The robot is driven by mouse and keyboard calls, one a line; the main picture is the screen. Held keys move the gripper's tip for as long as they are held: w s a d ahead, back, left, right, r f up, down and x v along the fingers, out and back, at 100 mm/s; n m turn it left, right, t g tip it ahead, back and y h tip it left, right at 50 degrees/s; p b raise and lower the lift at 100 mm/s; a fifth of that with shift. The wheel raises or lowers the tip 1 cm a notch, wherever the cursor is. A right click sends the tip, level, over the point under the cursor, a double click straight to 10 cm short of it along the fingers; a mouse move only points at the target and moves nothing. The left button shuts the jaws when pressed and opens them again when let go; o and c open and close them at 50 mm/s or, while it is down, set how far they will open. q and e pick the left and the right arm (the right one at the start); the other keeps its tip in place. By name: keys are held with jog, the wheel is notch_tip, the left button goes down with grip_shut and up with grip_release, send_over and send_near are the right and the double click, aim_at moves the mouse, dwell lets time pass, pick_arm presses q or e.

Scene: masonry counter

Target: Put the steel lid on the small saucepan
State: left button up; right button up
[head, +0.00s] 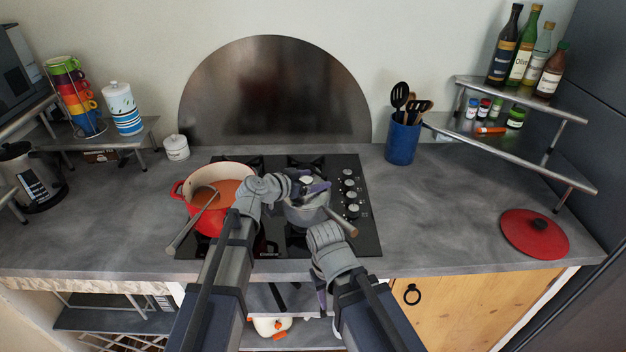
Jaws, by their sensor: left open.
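The small saucepan (309,215) stands on the right part of the black hob, its handle (342,222) pointing to the front right. The steel lid (306,181) shows as a pale knob and a bit of grey at the pan's top. It looks to be over the pan, but my gripper hides much of it, and I cannot tell whether it sits flush. My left gripper (309,185) is open, with its purple fingers around the lid's knob area. My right gripper (321,294) hangs low by the counter's front edge, mostly hidden by its own wrist.
A red pot (178,198) of orange soup with a ladle (193,221) stands left on the hob (366,239). A red lid (534,233) lies at the far right. A blue utensil crock (401,143) stands behind. The counter (440,215) between hob and red lid is clear.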

pick_arm(q)
jog(key=p+v, duration=0.3)
jog(key=v, duration=0.5)
jog(key=shift+f, duration=0.1)
